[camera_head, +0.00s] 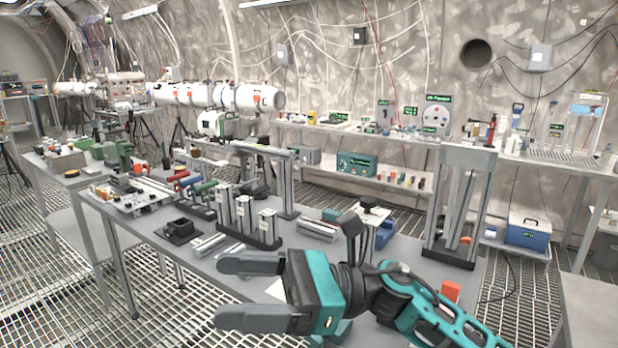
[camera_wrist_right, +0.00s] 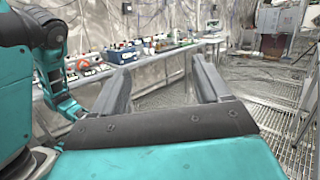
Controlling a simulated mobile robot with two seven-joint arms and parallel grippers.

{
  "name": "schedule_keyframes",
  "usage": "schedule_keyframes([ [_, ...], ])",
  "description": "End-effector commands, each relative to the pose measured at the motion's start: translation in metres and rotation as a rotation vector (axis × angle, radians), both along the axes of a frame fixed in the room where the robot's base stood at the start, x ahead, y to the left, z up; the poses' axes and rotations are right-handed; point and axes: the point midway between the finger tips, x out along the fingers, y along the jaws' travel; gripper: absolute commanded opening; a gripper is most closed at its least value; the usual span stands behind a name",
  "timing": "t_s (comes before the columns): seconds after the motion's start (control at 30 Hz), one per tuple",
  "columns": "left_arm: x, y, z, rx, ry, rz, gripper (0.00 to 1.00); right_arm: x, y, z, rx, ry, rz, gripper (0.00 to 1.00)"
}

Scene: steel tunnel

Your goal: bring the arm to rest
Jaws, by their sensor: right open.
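My right gripper (camera_head: 250,291) is teal and grey and reaches in from the lower right of the head view. Its two grey fingers point left and stand wide apart, with nothing between them. It appears over the near edge of the grey workbench (camera_head: 215,268), and part of the bench is hidden behind it. In the right wrist view the two fingers (camera_wrist_right: 165,85) are also apart and empty, with floor grating and a far bench beyond them. My left gripper is not in either view.
The workbench holds aluminium profile blocks (camera_head: 245,218), a black bracket (camera_head: 180,230) and a tall metal frame (camera_head: 460,205). A blue box (camera_head: 527,232) sits under the back bench. Open grating floor (camera_head: 185,312) lies at the front left. A grey table corner (camera_head: 600,310) is at lower right.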

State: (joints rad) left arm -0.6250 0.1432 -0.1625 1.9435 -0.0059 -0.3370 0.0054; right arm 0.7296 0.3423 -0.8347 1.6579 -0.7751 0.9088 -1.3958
Motion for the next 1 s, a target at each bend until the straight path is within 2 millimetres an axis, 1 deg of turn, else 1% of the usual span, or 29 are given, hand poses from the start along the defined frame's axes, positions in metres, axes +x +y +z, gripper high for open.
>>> schedule_keyframes([
  [0.03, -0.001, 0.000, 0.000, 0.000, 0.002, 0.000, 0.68, 0.005, -0.003, -0.003, 0.062, 0.179, -0.040, 0.76],
  [0.07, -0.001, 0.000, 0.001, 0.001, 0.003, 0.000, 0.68, 0.010, -0.007, -0.004, 0.097, 0.282, -0.063, 0.76],
  [0.1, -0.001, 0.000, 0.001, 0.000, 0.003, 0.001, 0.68, 0.017, -0.012, -0.007, 0.145, 0.423, -0.091, 0.76],
  [0.17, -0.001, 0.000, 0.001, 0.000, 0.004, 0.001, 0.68, 0.028, -0.023, -0.015, 0.219, 0.635, -0.130, 0.76],
  [0.2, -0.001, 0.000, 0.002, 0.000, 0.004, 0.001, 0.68, 0.036, -0.031, -0.022, 0.269, 0.776, -0.151, 0.76],
  [0.27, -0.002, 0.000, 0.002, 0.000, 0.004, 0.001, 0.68, 0.047, -0.046, -0.038, 0.350, 0.989, -0.186, 0.76],
  [0.3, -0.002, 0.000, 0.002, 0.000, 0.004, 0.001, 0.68, 0.053, -0.057, -0.050, 0.406, 1.129, -0.203, 0.76],
  [0.37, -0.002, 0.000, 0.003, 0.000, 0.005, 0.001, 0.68, 0.061, -0.075, -0.073, 0.496, 1.340, -0.231, 0.76],
  [0.4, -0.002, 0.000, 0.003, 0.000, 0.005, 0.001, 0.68, 0.064, -0.087, -0.091, 0.561, 1.478, -0.247, 0.76],
  [0.47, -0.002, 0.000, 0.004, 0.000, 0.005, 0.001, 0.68, 0.065, -0.107, -0.120, 0.664, 1.682, -0.270, 0.76],
  [0.5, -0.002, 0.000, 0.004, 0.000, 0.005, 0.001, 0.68, 0.064, -0.121, -0.141, 0.738, 1.815, -0.283, 0.76],
  [0.57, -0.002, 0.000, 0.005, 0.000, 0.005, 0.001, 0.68, 0.057, -0.141, -0.175, 0.858, 2.011, -0.303, 0.76],
  [0.6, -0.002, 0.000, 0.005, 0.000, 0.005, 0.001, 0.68, 0.050, -0.155, -0.198, 0.944, 2.136, -0.316, 0.76],
  [0.63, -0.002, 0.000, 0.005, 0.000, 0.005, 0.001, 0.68, 0.042, -0.165, -0.216, 1.014, 2.226, -0.326, 0.76],
  [0.67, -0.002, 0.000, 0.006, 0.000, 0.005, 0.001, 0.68, 0.034, -0.176, -0.234, 1.087, 2.314, -0.336, 0.76],
  [0.7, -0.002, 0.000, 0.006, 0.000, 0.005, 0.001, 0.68, 0.020, -0.188, -0.256, 1.187, 2.423, -0.347, 0.76],
  [0.77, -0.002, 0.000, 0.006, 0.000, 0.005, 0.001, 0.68, -0.001, -0.206, -0.287, 1.337, 2.562, -0.363, 0.76],
  [0.8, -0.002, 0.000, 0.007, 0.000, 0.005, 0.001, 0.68, -0.017, -0.216, -0.305, 1.432, 2.639, -0.372, 0.76],
  [0.83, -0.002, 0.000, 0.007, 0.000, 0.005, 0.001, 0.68, -0.028, -0.222, -0.316, 1.500, 2.688, -0.378, 0.76],
  [0.87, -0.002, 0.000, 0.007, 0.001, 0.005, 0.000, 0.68, -0.038, -0.228, -0.326, -1.538, -2.682, 0.378, 0.76],
  [0.9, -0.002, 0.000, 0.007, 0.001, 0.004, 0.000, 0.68, -0.051, -0.235, -0.337, -1.534, -2.596, 0.368, 0.76],
  [1.0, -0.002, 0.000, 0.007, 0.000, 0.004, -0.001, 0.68, -0.074, -0.246, -0.356, -1.531, -2.440, 0.346, 0.76],
])
